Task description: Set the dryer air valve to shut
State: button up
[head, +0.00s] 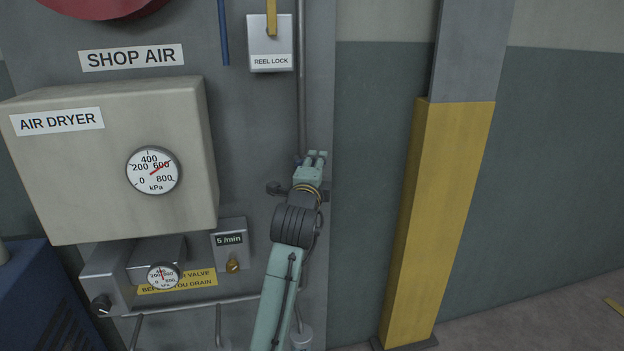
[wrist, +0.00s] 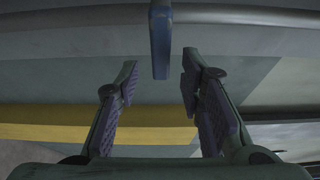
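A blue lever (wrist: 161,42) shows in the wrist view, reaching out from a grey pipe (wrist: 60,17) and standing square to it. I take it for the dryer air valve's handle; no label on it is readable. In the head view only a small bluish bit (head: 297,160) shows beside my fingers, and the rest is hidden. My gripper (head: 316,155) is raised near the panel's right edge. In the wrist view my gripper (wrist: 159,85) is open, with the lever's tip at the gap between its fingertips. I see no contact with either finger.
The air dryer box (head: 110,185) with its gauge (head: 153,170) juts out at left. A dark knob (head: 273,188) sits just left of my wrist. Below are a drain gauge (head: 163,276) and a 5 /min box (head: 229,243). A yellow-grey post (head: 440,210) stands at right.

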jog(key=s+a, duration=0.1)
jog(key=s, duration=0.7)
jog(key=shift+s+a, duration=0.2)
jog(key=shift+a, duration=0.15)
